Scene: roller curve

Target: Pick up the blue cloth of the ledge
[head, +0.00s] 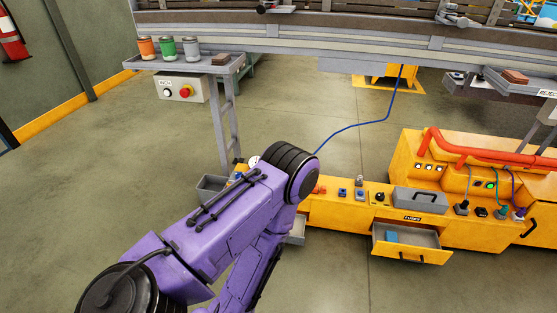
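I cannot make out a blue cloth for sure. A small flat blue item (391,237) lies in the open drawer of the yellow cabinet; it is too small to tell what it is. The grey ledge (190,66) at upper left holds an orange can (146,48), a green can (168,48), a grey can (191,49) and a brown block (222,59). No blue cloth shows on this ledge. My purple arm comes in from the lower left and covers part of the yellow cabinet. Neither of my grippers is in view.
A grey conveyor (330,42) runs across the top. A yellow cabinet (395,151) with red pipes (490,150) stands at right, its drawer (412,240) open. A control box (180,88) hangs under the ledge. A blue cable (350,127) trails down. Floor is clear at left.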

